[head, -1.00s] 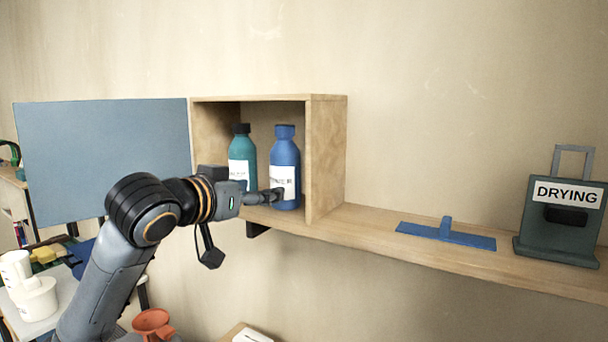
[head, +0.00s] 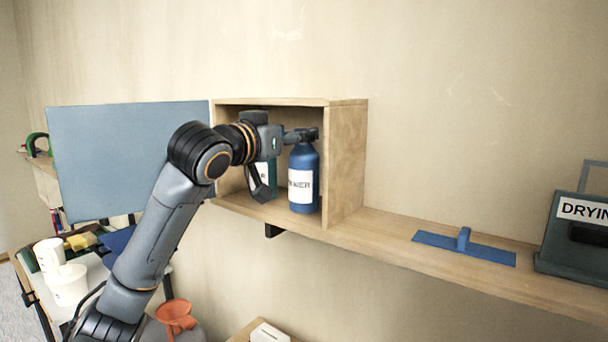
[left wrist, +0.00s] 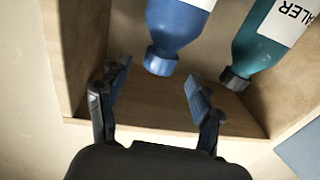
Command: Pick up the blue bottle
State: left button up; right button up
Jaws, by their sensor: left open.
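The blue bottle (head: 303,192) with a white label stands upright in the open wooden box on the shelf. In the left wrist view the blue bottle (left wrist: 176,28) appears upside down, with its blue cap toward my fingers. My left gripper (head: 304,135) is at the height of the bottle's cap and hides most of it in the head view. In the left wrist view my left gripper (left wrist: 157,76) is open, its fingertips showing on either side of the cap. I cannot tell whether they touch it. My right gripper is not in view.
A teal bottle (head: 271,180) with a dark cap stands just left of the blue one, partly hidden by my arm. The box's right wall (head: 347,165) is close to the blue bottle. A blue T-shaped tool (head: 464,245) lies on the shelf at right.

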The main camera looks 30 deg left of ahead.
pick_arm(q)
jog(key=w+p, duration=0.1)
jog(key=w, duration=0.3)
jog(key=shift+w+d+f, duration=0.1)
jog(key=shift+w+d, duration=0.05)
jog(key=shift+w, duration=0.05)
jog(key=shift+s, duration=0.1)
grip_shut()
